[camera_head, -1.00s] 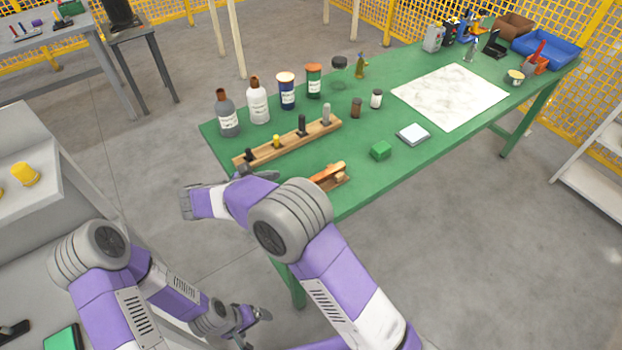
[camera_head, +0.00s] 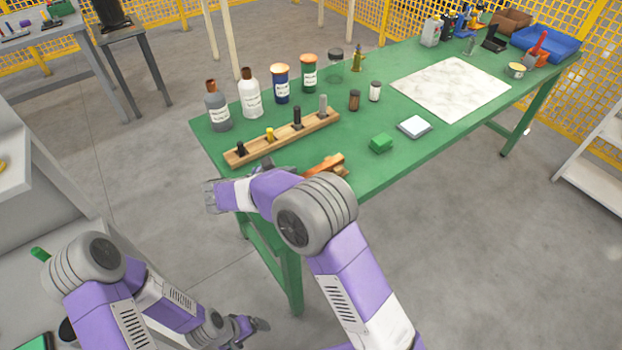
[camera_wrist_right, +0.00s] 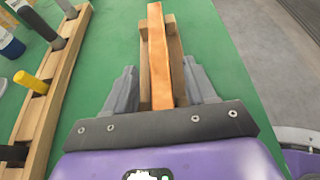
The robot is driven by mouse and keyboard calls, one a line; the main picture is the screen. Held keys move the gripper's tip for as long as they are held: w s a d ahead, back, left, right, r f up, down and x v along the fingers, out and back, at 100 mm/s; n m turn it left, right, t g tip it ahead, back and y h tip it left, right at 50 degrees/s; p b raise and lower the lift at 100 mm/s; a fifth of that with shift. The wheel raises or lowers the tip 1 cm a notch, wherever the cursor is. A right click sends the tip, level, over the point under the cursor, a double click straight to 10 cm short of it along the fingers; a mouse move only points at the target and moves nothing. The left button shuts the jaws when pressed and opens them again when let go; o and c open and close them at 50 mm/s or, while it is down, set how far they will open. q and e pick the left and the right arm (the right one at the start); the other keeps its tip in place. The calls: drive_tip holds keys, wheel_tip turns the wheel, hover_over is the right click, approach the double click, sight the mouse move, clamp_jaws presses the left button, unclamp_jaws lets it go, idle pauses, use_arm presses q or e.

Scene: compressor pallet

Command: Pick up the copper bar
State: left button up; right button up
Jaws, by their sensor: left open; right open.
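The copper bar (camera_head: 322,165) lies near the front edge of the green table, on a small wooden holder (camera_head: 342,173). In the right wrist view the orange-brown bar (camera_wrist_right: 156,45) runs away from me along the holder (camera_wrist_right: 174,48). My right gripper (camera_wrist_right: 161,90) is open, with one finger on each side of the bar and holder. The bar's near end reaches between the fingers, and I cannot tell whether they touch it. My left gripper (camera_head: 257,325) is open and empty, low at the left, away from the table.
A wooden rack (camera_head: 285,138) with several pegs stands left of the bar. Bottles and jars line up behind it.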

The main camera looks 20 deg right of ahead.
drive_tip(key=shift+w+d+f, duration=0.1)
drive_tip(key=shift+d+f, duration=0.05)
drive_tip(key=shift+d, duration=0.15)
clamp_jaws()
idle(0.4)
